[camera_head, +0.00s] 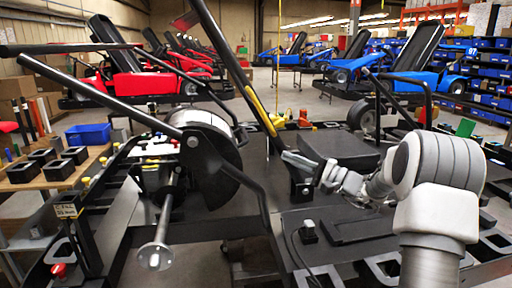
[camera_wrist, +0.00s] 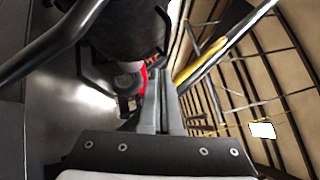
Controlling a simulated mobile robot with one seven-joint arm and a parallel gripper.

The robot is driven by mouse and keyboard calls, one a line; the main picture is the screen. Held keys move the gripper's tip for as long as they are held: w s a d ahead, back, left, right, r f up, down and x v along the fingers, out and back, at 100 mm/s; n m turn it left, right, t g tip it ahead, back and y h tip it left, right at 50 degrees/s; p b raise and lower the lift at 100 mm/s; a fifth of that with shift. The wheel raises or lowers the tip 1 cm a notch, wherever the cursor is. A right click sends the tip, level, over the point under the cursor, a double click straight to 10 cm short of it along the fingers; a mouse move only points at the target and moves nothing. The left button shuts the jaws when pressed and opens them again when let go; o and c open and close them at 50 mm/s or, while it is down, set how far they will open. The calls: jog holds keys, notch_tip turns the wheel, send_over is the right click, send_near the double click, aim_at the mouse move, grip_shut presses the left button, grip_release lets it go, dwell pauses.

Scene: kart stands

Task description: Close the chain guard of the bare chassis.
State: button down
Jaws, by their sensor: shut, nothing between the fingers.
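The bare chassis (camera_head: 118,222) is a black frame filling the foreground of the head view. A dark rounded cover with a silvery top edge (camera_head: 216,165) stands upright at its middle left; it looks like the chain guard, but I cannot tell for certain or see how far open it is. My gripper (camera_head: 287,156) is to the right of this cover, pointing left, apart from it in the picture. In the wrist view my gripper (camera_wrist: 155,82) has its fingers together and empty, with a dark rounded part and a black tube beyond on the left.
A long black bar (camera_head: 230,62) with a yellow strip (camera_head: 260,112) slants above the chassis. A black block (camera_head: 340,149) lies behind my gripper. A bench with a blue bin (camera_head: 88,135) is at left. Red karts (camera_head: 140,84) and a blue kart (camera_head: 405,74) stand behind.

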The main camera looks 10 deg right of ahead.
jog(key=w+a+r+t, duration=0.1)
jog(key=w+a+r, duration=0.2)
jog(key=w+a, duration=0.5)
jog(key=shift+a+m, duration=0.2)
jog(key=shift+m, duration=0.2)
jog(key=shift+r, duration=0.1)
